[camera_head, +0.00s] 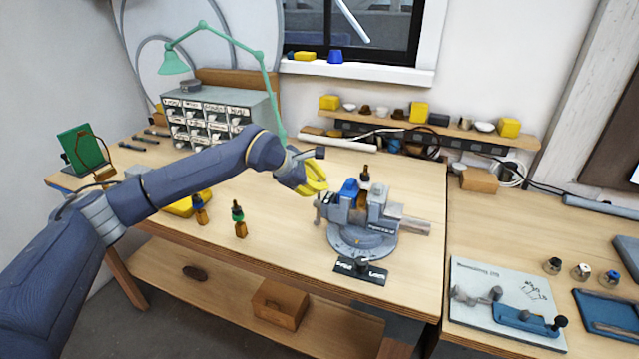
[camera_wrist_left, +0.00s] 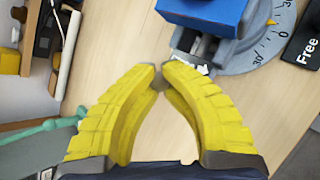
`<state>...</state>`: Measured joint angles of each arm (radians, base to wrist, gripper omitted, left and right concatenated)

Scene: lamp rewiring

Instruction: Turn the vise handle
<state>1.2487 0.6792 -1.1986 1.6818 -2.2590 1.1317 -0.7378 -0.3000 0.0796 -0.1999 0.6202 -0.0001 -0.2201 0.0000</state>
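The grey vise (camera_head: 362,225) stands on a round swivel base on the bench, with a blue block and a dark-tipped part at its jaws. Its left end is beside my left gripper (camera_head: 320,180). In the left wrist view, the yellow fingers of my left gripper (camera_wrist_left: 160,72) come together at their tips. A small grey piece, which looks like the vise handle (camera_wrist_left: 159,82), shows between them; most of it is hidden. The vise's blue block (camera_wrist_left: 203,14) and its dial base (camera_wrist_left: 262,45) lie just beyond the fingers. My right gripper is not in view.
A black Free/Lock plate (camera_head: 360,271) lies in front of the vise. Two small bottles (camera_head: 239,219) stand to its left. A drawer cabinet (camera_head: 215,115) and green lamp (camera_head: 265,75) are behind. The right bench holds a white board (camera_head: 505,295) and a blue tray (camera_head: 605,315).

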